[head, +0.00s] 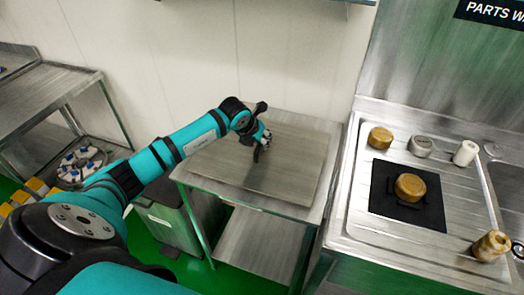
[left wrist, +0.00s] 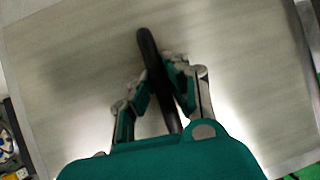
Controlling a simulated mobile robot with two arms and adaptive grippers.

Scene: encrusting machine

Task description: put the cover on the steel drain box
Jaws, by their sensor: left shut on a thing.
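A flat, brushed-steel plate (head: 298,168), which looks like the cover, lies on the low steel stand (head: 318,214). It fills much of the left wrist view (left wrist: 75,60). My left gripper (head: 258,138) is over the plate's middle, shut on a dark bar-like handle. In the left wrist view, the fingers of my left gripper (left wrist: 155,80) stand on both sides of the black handle (left wrist: 146,45). The handle's lower end is hidden by the gripper body. I cannot tell whether the plate touches the stand or which part is the drain box. My right gripper is not in view.
A grey bin (head: 165,222) stands on the floor beside the stand. At right, a steel sink counter (head: 345,225) bears a black mat (head: 385,207) with a brass part (head: 410,187), and several other parts. A round tray (head: 82,165) with blue-and-white pieces is at left.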

